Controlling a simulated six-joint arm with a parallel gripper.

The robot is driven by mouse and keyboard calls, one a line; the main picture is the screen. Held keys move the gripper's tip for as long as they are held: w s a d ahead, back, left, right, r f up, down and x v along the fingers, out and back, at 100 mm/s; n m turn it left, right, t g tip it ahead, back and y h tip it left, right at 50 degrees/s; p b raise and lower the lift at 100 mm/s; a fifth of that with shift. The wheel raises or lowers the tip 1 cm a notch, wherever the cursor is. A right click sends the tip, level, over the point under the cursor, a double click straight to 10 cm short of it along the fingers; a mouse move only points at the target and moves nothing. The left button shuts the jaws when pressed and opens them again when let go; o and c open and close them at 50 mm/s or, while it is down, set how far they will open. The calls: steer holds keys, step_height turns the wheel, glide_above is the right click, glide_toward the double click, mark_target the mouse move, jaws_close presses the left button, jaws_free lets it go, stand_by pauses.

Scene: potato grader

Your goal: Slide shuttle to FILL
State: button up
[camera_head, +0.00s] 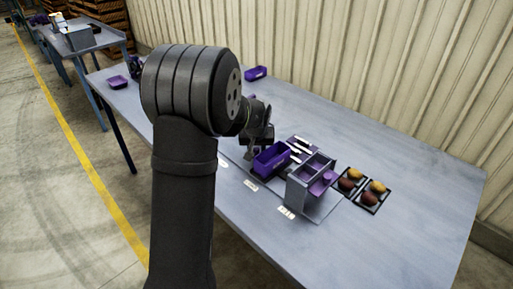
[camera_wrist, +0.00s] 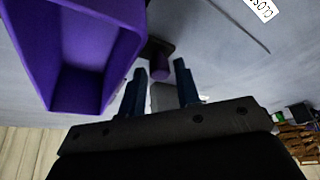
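A purple open-topped bin (camera_head: 270,160) sits on the grader, left of a grey housing (camera_head: 297,195) with purple compartments. I cannot tell whether this bin is the shuttle. A purple bin (camera_wrist: 85,45) fills the upper left of the wrist view. My gripper (camera_wrist: 158,75) is open, its two dark blue fingers apart. A small purple knob-like part (camera_wrist: 160,74) shows just beyond and between the fingertips, above something grey. I cannot tell whether the fingers touch it. In the head view my gripper (camera_head: 256,150) is low beside the purple bin, partly hidden. No FILL label is readable.
Black trays with yellow and dark red potatoes (camera_head: 375,188) lie right of the housing. Small white labels (camera_head: 251,185) lie along the front. Another purple bin (camera_head: 256,73) stands at the back, and one (camera_head: 118,82) at the far left. The table's right side is clear.

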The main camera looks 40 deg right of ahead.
jaws_close()
steer(key=s, duration=0.7)
steer(key=shift+s, duration=0.35)
jaws_free()
steer(key=v, duration=1.7)
steer(key=shift+r, duration=0.2)
